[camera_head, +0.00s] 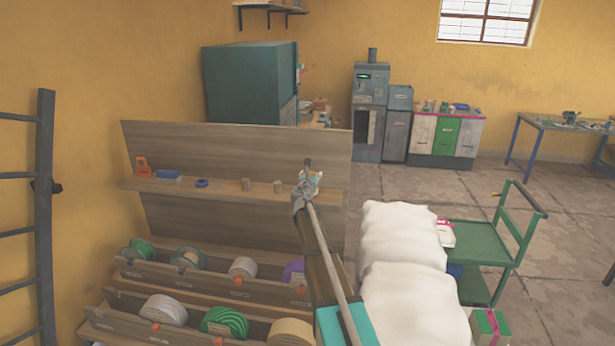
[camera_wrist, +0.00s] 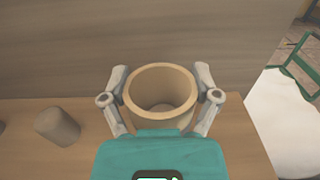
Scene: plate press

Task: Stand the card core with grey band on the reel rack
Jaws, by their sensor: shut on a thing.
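My gripper (camera_wrist: 160,92) is shut on a hollow tan card core (camera_wrist: 133,82), with one finger on each side of it. The core's open top faces the wrist camera; no grey band shows on the part in view. In the head view my gripper (camera_head: 307,184) is at the right end of the reel rack's upper shelf (camera_head: 222,190), and the core cannot be made out there. The wooden shelf (camera_wrist: 90,112) lies below the core in the wrist view. I cannot tell whether the core touches it.
A small brown cylinder (camera_wrist: 57,126) stands left of the core. Another small cylinder (camera_head: 245,184), a blue item (camera_head: 168,174) and an orange item (camera_head: 142,166) sit farther left. Reels fill the lower troughs. White sacks (camera_head: 405,265) and a green trolley (camera_head: 485,243) stand right.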

